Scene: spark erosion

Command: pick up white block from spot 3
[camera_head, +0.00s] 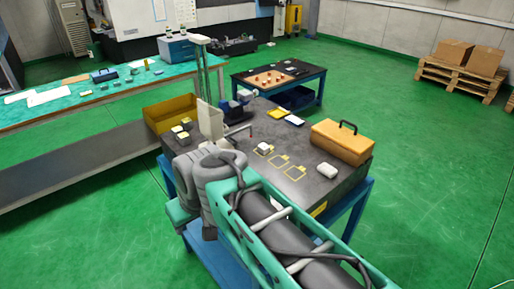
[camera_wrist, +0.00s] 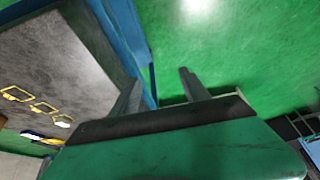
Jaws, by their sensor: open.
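A small white block (camera_head: 263,147) stands at the farthest of three yellow outlined spots on the dark table top (camera_head: 240,150). The two other outlines (camera_head: 295,172) look empty. The block also shows in the wrist view (camera_wrist: 63,122), small, at the lower left by the outlines. No spot numbers can be read. My gripper (camera_wrist: 160,80) is open and empty in the wrist view. Its fingers point past the table's edge over the green floor, well away from the block. I cannot make out its fingers in the head view.
An orange toolbox (camera_head: 342,142) and a rounded white item (camera_head: 327,171) stand on the table's right part. A yellow bin (camera_head: 170,113) and several small blocks (camera_head: 186,121) are at its left. A second table (camera_head: 272,72) stands behind.

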